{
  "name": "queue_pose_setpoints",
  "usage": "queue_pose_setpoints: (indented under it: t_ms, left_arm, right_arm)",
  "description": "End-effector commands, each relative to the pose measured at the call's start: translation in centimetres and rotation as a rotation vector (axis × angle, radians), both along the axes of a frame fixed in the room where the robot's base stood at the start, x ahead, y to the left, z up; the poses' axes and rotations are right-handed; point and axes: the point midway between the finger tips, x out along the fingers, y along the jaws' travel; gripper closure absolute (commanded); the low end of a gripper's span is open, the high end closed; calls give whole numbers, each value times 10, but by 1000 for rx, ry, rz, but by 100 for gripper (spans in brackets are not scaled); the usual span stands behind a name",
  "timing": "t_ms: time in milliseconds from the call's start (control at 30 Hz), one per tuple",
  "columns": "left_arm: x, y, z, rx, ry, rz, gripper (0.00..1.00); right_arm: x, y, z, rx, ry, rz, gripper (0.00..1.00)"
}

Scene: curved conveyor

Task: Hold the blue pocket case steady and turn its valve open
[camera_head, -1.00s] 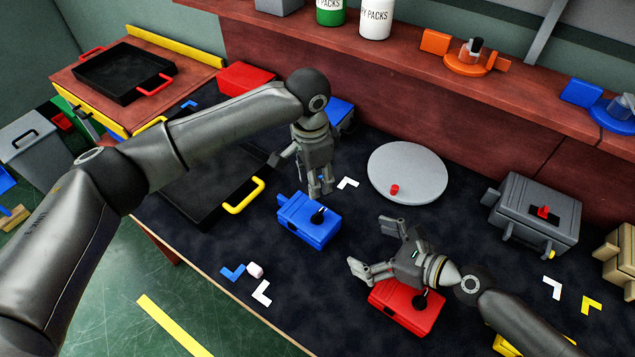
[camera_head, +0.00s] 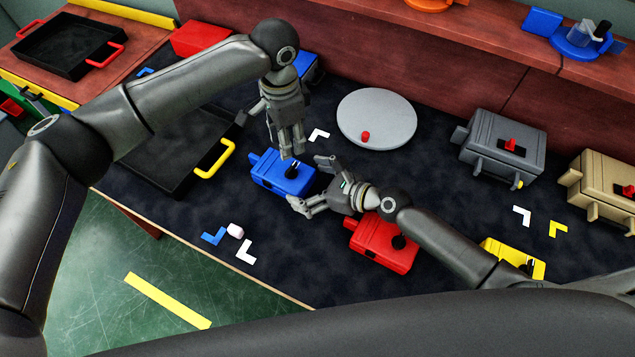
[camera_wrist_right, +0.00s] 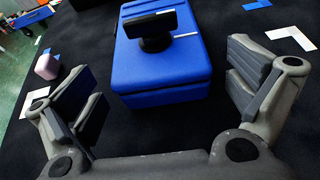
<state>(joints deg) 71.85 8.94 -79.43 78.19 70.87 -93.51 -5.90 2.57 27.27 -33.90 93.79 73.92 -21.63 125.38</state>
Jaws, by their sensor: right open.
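The blue pocket case (camera_head: 270,180) lies on the dark table mat, with a black valve handle (camera_head: 291,171) on its top near the right end. In the right wrist view, the case (camera_wrist_right: 160,75) is between my right fingers with gaps on both sides, and the black handle (camera_wrist_right: 155,27) lies crosswise near a short white line. My right gripper (camera_head: 309,184) is open, at the case's right end. My left gripper (camera_head: 291,154) points down at the case's far side, close behind the valve; its fingers look close together, and contact is unclear.
A red case (camera_head: 375,244) lies under and beside my right wrist. A grey round plate (camera_head: 385,122), a black tray (camera_head: 165,185) with a yellow handle, and a grey case (camera_head: 490,150) surround the area. A small pale pink object (camera_head: 235,230) sits at front left by L-shaped marks.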

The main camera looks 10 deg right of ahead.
Motion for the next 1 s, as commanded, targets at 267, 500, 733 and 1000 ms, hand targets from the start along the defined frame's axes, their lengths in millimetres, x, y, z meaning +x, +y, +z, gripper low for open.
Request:
queue_pose_setpoints:
  t_ms: [267, 500, 733, 1000]
  left_arm:
    - [0, 0, 0, 0, 0, 0, 64]
    - [0, 0, 0, 0, 0, 0, 64]
    - [0, 0, 0, 0, 0, 0, 64]
    - [0, 0, 0, 0, 0, 0, 64]
  right_arm:
    - [1, 1, -1, 0, 0, 0, 0]
    - [1, 1, -1, 0, 0, 0, 28]
    - [1, 1, -1, 0, 0, 0, 30]
    - [1, 1, -1, 0, 0, -1, 58]
